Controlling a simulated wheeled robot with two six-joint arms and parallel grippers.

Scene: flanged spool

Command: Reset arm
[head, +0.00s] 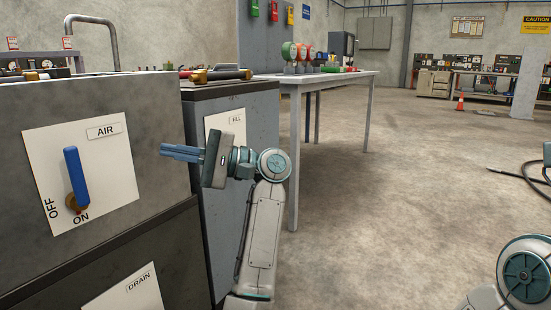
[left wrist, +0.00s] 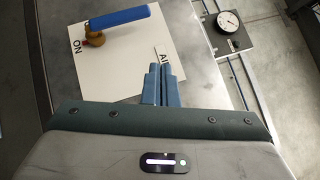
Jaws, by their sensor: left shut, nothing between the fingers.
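My left gripper (head: 166,152) is in front of the grey cabinets, to the right of the blue valve lever (head: 76,172) and apart from it. Its blue fingers are shut together with nothing between them, also in the left wrist view (left wrist: 161,84). The lever stands about upright on a white AIR plate (head: 105,166), above its brass pivot, with OFF to the left and ON below. The lever also shows in the left wrist view (left wrist: 120,18). My right gripper is out of view; only a joint of my right arm shows at the lower right.
A DRAIN plate (head: 122,292) is on the cabinet front below, and a FILL plate (head: 225,130) on the cabinet behind my gripper. A table (head: 335,79) with coloured items stands behind.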

